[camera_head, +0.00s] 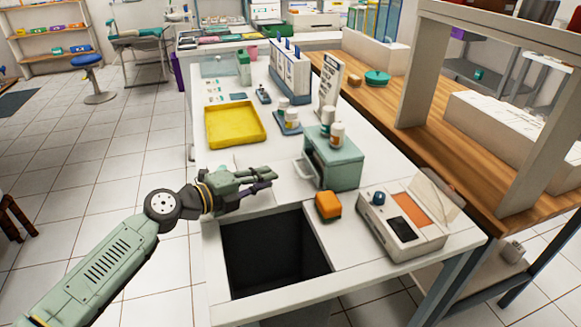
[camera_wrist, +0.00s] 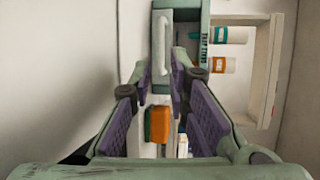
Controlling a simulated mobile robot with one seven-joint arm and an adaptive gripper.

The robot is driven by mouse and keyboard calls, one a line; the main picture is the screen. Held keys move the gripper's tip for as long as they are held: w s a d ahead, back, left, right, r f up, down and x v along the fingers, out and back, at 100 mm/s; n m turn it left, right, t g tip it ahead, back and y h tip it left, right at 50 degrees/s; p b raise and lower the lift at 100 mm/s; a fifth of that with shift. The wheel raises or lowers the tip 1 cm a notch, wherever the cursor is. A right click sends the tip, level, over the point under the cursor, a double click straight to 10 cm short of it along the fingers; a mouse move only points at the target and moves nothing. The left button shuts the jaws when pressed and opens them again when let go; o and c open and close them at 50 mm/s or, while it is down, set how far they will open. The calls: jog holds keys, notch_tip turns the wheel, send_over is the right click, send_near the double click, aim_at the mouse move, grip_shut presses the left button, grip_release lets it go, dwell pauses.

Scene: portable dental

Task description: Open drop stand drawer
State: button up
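The drop stand (camera_head: 335,162) is a small green box on the white counter, with bottles (camera_head: 337,134) on top. Its drawer front faces left and looks shut, with a pale handle (camera_head: 304,174). My gripper (camera_head: 268,180) is left of the handle, above the counter, with empty, parted fingers. In the wrist view, the handle (camera_wrist: 161,48) stands as an upright bar just beyond and between the fingertips of my gripper (camera_wrist: 160,78). In the head view a small gap shows between fingertips and handle. The drawer's inside is hidden.
An orange sponge (camera_head: 328,206) lies in front of the stand. A dark square opening (camera_head: 275,252) is cut in the counter below my gripper. A yellow tray (camera_head: 236,124) lies behind it. A white device (camera_head: 402,224) with an open lid stands at right.

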aim_at(291, 180)
jog(key=p+x, duration=0.2)
jog(key=x, duration=0.7)
jog(key=shift+r, duration=0.1)
jog(key=shift+c, duration=0.3)
grip_shut()
jog(key=shift+s+a, duration=0.1)
